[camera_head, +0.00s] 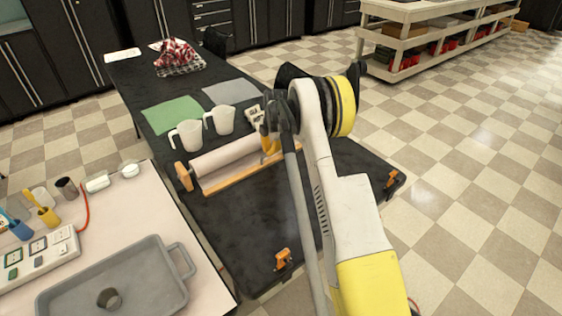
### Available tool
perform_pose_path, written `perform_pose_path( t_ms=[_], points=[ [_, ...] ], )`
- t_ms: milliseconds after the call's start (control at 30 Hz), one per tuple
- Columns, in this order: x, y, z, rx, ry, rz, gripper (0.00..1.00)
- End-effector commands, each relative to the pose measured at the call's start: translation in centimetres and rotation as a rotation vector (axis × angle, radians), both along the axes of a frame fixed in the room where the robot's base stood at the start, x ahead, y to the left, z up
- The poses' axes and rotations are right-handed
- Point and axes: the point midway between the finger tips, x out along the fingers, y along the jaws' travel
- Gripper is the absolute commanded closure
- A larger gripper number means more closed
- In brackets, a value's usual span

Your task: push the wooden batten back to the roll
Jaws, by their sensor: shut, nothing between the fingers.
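The wooden batten (235,182) is a long tan strip lying on the dark table along the near side of the roll. It slants up to the right, and its right end is near my arm. The roll (222,158) is pale, with a wooden end at the left; its right part is partly hidden by my gripper. A pale band shows between roll and batten; I cannot tell whether they touch. My gripper (269,150) is shut and empty, low over the right part of the roll and batten. I cannot tell whether it touches the batten.
Two white jugs (188,135) stand just behind the roll, with green (172,115) and grey sheets beyond. Orange clamps (284,259) sit on the table's near and right edges. A pale table (130,210) with a grey tray (120,275) is at left. The dark table's front is clear.

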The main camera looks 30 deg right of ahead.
Motion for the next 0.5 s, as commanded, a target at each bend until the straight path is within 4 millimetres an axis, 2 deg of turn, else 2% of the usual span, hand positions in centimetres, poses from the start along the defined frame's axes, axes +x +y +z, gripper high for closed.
perform_pose_path(
  t_ms=[100,200,500],
  points=[
    [1.6,0.2,-0.1,0.001,0.001,0.002,1.0],
    [2.4,0.2,-0.1,0.001,0.001,0.0,1.0],
    [3.0,0.2,-0.1,0.0,-0.001,0.0,1.0]
  ],
)
